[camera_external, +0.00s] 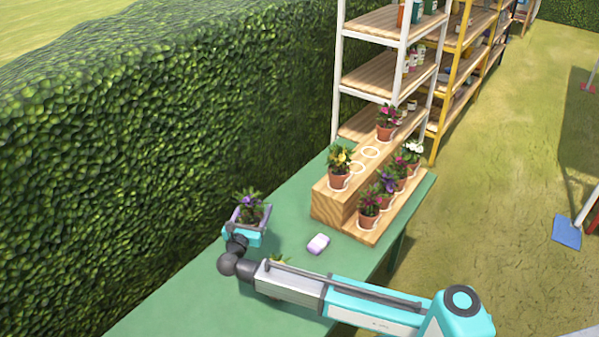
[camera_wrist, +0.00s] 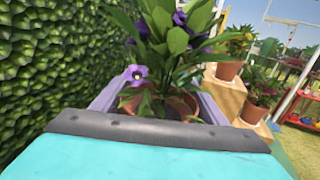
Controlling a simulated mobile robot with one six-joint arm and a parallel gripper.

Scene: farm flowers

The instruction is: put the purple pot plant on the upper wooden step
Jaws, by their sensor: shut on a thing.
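The purple pot plant (camera_external: 250,203) has violet flowers and green leaves. My gripper (camera_external: 252,217) is shut on its pot over the left part of the green table. In the wrist view the plant's violet bloom (camera_wrist: 136,73) and leaves rise between my two grey-purple fingers, with the terracotta pot partly hidden. I cannot tell whether the pot is clear of the table. The upper wooden step (camera_external: 334,205) stands to the right and further back. It bears a yellow-flowered plant (camera_external: 340,166) near its front end and a magenta one (camera_external: 387,121) at its far end, with white rings (camera_external: 371,152) between them.
The lower step (camera_external: 372,235) holds several potted plants. A pale lilac block (camera_external: 318,244) lies on the green table (camera_external: 190,300). Another plant (camera_external: 279,260) shows partly behind my arm. A tall hedge (camera_external: 150,150) borders the left; shelves (camera_external: 375,75) stand behind the steps.

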